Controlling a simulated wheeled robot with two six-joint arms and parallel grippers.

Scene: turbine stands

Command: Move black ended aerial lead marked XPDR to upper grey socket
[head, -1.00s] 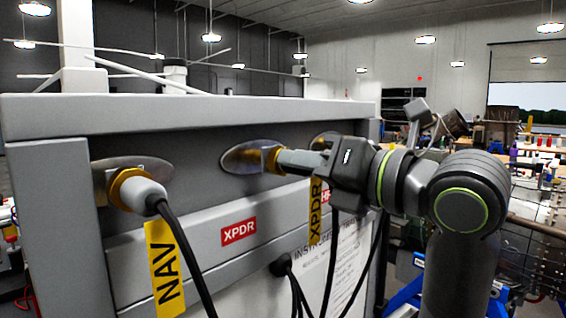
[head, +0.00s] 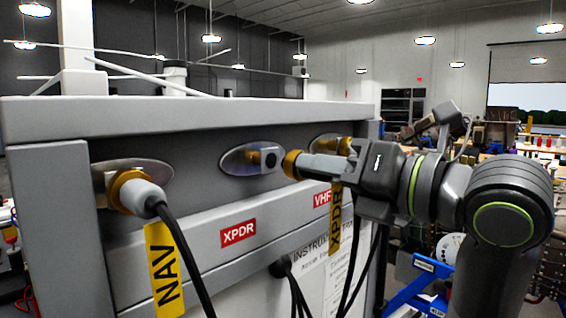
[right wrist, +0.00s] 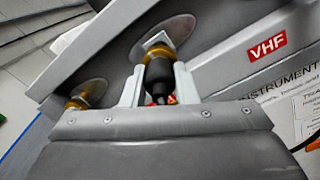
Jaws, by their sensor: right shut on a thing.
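The lead tagged XPDR (head: 336,222) is held in my right gripper (head: 292,165). Its gold collar shows in the head view. In the right wrist view its black body (right wrist: 158,80) is between the two pale fingers. The other socket (head: 345,144), above the VHF label, is partly hidden by my gripper. In the wrist view a square-ended socket (right wrist: 157,40) shows just beyond the collar; contact cannot be told. My left gripper is not in view.
A NAV lead (head: 138,192) with a pale grey end is plugged in at the left. Black cables hang below the panel from a lower outlet (head: 280,267). The grey frame's top beam (head: 190,110) overhangs the sockets. Benches stand behind at right.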

